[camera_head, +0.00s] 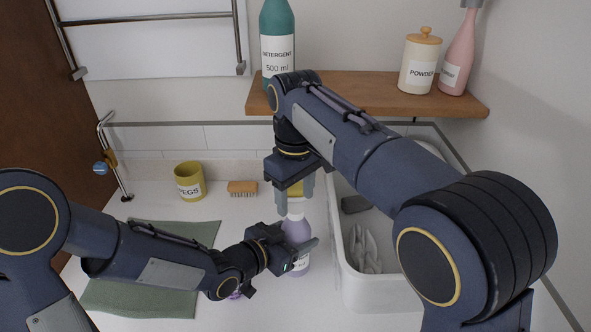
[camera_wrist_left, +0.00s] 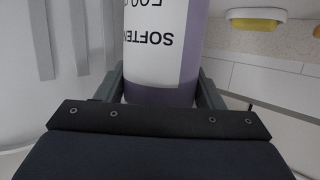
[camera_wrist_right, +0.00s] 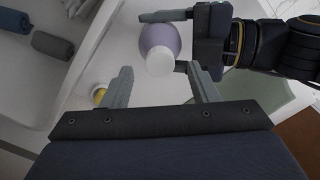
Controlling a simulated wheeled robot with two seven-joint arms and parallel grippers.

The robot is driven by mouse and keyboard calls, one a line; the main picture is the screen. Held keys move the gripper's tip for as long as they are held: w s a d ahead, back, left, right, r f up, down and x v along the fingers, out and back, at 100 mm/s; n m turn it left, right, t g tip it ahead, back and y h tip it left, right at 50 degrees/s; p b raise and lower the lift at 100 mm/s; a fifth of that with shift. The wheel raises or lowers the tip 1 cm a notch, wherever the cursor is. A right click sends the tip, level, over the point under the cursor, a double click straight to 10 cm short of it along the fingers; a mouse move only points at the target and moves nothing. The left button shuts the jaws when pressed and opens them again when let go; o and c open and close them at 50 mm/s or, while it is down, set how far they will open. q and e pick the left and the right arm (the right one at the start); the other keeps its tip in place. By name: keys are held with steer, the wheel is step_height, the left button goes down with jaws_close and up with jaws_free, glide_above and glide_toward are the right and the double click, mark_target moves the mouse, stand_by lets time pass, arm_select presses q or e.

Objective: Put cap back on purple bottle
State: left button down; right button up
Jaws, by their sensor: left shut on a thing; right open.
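The purple bottle (camera_head: 297,230) stands upright on the white counter, its label reading "SOFTEN" in the left wrist view (camera_wrist_left: 163,45). Its white top (camera_wrist_right: 160,62) faces up in the right wrist view; I cannot tell whether it is a bare neck or a cap. My left gripper (camera_head: 304,250) is shut around the bottle's body, one finger on each side. My right gripper (camera_head: 294,198) is open and empty above the bottle, pointing down. A small purple piece (camera_head: 236,295) shows beside my left forearm, mostly hidden; it may be the cap.
A white basin (camera_head: 380,292) with grey cloths and gloves is to the right. A green cloth (camera_head: 140,300), yellow pegs cup (camera_head: 189,181) and brush (camera_head: 242,188) lie left and behind. A wooden shelf (camera_head: 385,92) overhangs the back. A yellow sponge (camera_wrist_left: 255,25) sits on a white dish.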

step_height(320, 180, up, 9)
steer(key=shift+r, duration=0.2)
arm_select(q)
steer(key=shift+c, duration=1.4)
jaws_free()
steer(key=v, duration=0.7)
steer(key=shift+s+a+r, duration=0.15)
steer(key=shift+s+a, duration=0.1)
steer(key=shift+a, duration=0.05)
arm_select(e)
steer(key=shift+f, duration=0.2)
